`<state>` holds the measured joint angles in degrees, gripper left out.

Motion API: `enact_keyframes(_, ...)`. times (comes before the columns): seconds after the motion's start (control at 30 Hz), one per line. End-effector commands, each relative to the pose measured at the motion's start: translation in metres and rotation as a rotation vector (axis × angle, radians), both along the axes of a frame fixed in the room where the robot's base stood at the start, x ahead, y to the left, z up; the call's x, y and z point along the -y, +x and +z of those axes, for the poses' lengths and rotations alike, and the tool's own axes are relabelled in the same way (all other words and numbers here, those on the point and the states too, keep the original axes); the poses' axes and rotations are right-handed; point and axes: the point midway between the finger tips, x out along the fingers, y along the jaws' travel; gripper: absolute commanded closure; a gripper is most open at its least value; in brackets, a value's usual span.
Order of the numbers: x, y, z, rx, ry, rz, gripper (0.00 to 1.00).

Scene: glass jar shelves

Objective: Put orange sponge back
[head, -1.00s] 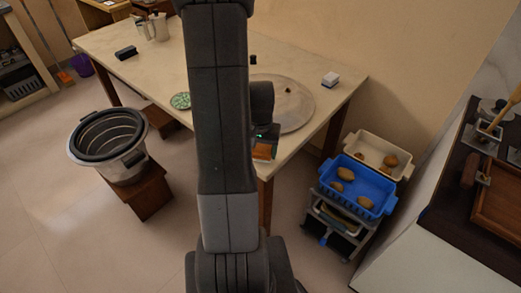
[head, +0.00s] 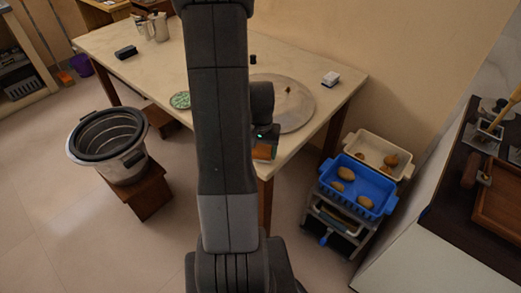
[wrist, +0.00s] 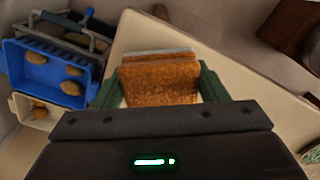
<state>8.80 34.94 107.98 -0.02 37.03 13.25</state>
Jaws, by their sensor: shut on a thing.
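The orange sponge (wrist: 160,82) is a rough orange-brown block with a thin pale band along its far edge in the wrist view. My gripper (wrist: 160,92) is shut on it, with a green finger on each side. In the head view the sponge (head: 262,152) shows at the near corner of the cream table (head: 140,68), just right of my arm. My gripper there is mostly hidden behind the arm. I cannot tell whether the sponge touches the table top.
A round grey tray (head: 300,112) and a white-and-dark block (head: 330,79) are on the table. A blue crate (head: 352,192) and a cream crate (head: 362,148), both holding brown lumps, stand right. A metal pot (head: 110,148) is on a stool at left. Floor lies open in front.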

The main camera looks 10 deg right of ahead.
Motion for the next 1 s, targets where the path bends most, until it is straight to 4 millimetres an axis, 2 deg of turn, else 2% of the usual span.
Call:
enact_keyframes(0.87,0.0,-0.0001,-0.0094,0.0,0.0,0.0,0.52)
enact_keyframes(0.9,0.0,-0.0001,-0.0094,0.0,0.0,0.0,0.26)
enact_keyframes(1.0,0.0,-0.0001,-0.0094,0.0,0.0,0.0,0.08)
